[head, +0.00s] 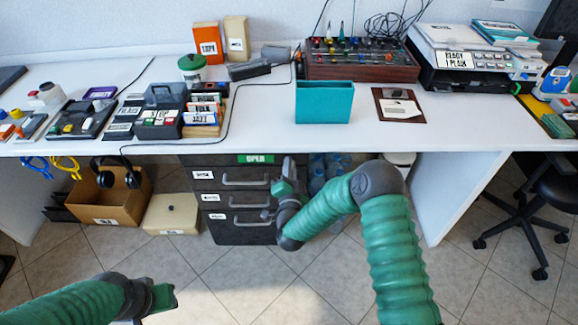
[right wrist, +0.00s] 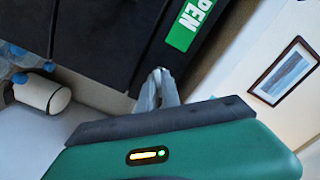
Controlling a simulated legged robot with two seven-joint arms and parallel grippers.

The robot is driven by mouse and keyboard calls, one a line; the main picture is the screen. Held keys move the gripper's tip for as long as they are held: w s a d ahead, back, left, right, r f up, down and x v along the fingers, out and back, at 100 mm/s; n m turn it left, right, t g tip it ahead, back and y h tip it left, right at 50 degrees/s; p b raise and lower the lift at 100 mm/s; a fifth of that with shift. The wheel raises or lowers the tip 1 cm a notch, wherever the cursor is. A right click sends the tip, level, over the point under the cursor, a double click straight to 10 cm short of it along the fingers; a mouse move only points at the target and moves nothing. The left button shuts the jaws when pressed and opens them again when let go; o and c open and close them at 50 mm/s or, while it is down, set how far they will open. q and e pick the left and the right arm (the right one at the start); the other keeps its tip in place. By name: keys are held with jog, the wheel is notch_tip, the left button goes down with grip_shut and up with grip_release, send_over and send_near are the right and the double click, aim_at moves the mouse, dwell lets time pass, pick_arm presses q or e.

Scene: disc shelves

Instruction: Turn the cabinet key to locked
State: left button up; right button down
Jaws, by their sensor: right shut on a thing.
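The dark drawer cabinet (head: 216,228) stands under the desk, with a green label reading OPEN (head: 256,158) at its top edge. The label also shows in the right wrist view (right wrist: 190,24), partly cut off. My right gripper (head: 280,172) is at the cabinet's upper right front. In the right wrist view its fingers (right wrist: 160,84) are close together at the cabinet's front, shut on the cabinet key, which the fingertips hide. I cannot tell the key's angle. My left gripper (head: 160,299) is low at the left, away from the cabinet; its fingers are not clear.
The white desk (head: 250,110) above holds a teal box (head: 324,102), a mixer (head: 360,62), a printer (head: 462,58) and trays. A cardboard box with headphones (head: 107,198) and a beige box (head: 172,214) stand left of the cabinet. Blue bottles (head: 318,172) stand to its right. Tiled floor is clear in front.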

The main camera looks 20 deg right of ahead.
jog(key=m, duration=0.4)
jog(key=shift+d+f+m, duration=0.1)
jog(key=shift+f+m, duration=0.1)
jog(key=shift+m, duration=0.1)
jog(key=shift+s+f+m, duration=0.1)
jog(key=shift+f+m, duration=0.05)
jog(key=shift+m, duration=1.65)
jog(key=c, duration=1.6)
grip_release()
jog(key=shift+o, duration=0.2)
jog(key=shift+s, duration=0.25)
jog(key=b+v, duration=0.1)
jog(key=v, duration=1.5)
